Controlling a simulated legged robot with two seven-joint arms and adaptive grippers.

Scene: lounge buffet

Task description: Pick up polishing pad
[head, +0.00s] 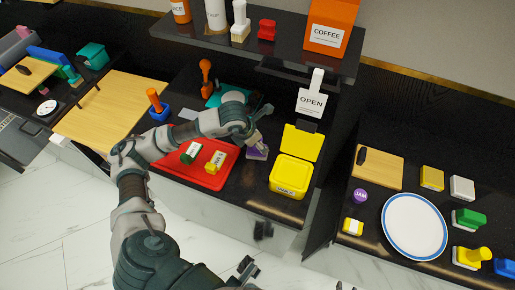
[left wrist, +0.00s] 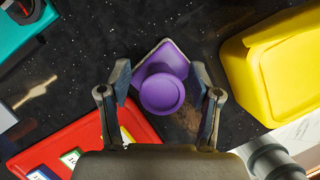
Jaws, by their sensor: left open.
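The polishing pad looks to be the purple piece with a flat square base and a round knob (left wrist: 162,93), lying on the dark counter. In the head view, it shows just under my left gripper (head: 256,137), partly covered by it (head: 258,153). In the left wrist view, my left gripper (left wrist: 161,72) is open, with one finger on each side of the purple knob. Gaps show between the fingers and the knob, so it is not gripped. Dark gripper-like parts (head: 245,267) show at the bottom of the head view, perhaps my right gripper; their opening is unclear.
A red tray (head: 215,180) with small labelled blocks lies to the left of the pad. A yellow box (head: 291,176) stands to its right, near an OPEN sign (head: 311,99). A teal tray (head: 215,99) lies behind. A shelf (head: 285,45) overhangs the back of the counter.

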